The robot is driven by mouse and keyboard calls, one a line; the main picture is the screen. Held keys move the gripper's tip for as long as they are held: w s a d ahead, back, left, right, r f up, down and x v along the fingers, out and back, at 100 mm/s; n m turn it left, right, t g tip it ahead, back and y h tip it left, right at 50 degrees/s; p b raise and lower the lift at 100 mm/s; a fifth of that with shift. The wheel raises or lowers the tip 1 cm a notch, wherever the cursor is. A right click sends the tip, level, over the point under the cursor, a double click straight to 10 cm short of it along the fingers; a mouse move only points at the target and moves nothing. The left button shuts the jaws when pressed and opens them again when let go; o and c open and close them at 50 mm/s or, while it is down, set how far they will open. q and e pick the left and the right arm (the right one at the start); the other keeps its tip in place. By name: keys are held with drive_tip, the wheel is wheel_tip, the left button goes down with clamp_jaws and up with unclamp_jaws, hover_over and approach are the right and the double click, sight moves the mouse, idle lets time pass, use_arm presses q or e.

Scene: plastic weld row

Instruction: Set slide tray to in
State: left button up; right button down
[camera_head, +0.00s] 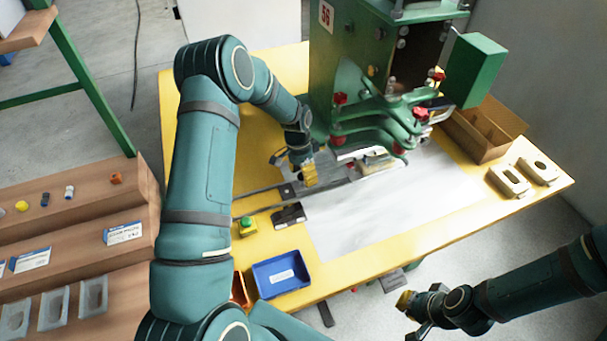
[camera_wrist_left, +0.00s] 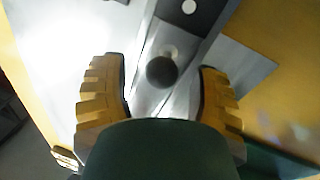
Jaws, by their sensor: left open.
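The slide tray is a grey metal plate on rails running along the yellow table towards the green press (camera_head: 340,70). In the left wrist view, a dark round knob (camera_wrist_left: 161,72) stands up on grey metal between the two yellow fingers of my left gripper (camera_wrist_left: 163,95). The fingers are apart, with a gap on each side of the knob. In the head view, my left gripper (camera_head: 308,176) is low over the rails, left of the press, and hides the knob. My right gripper (camera_head: 411,315) is open and empty off the table's front edge, at the lower right.
A blue bin (camera_head: 281,274) and a green button box (camera_head: 247,225) are near the table's front left. A cardboard box (camera_head: 484,128) and two beige parts (camera_head: 509,181) lie at right. The white sheet (camera_head: 385,215) in front of the press is mostly clear. Wooden shelves (camera_head: 75,240) stand left.

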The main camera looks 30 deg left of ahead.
use_arm(q)
wheel_tip(320, 180, up, 12)
drive_tip(key=w+a, duration=0.1)
drive_tip(key=a, duration=0.1)
drive_tip(key=shift+f, duration=0.2)
drive_tip(key=shift+w, duration=0.1)
idle(0.3)
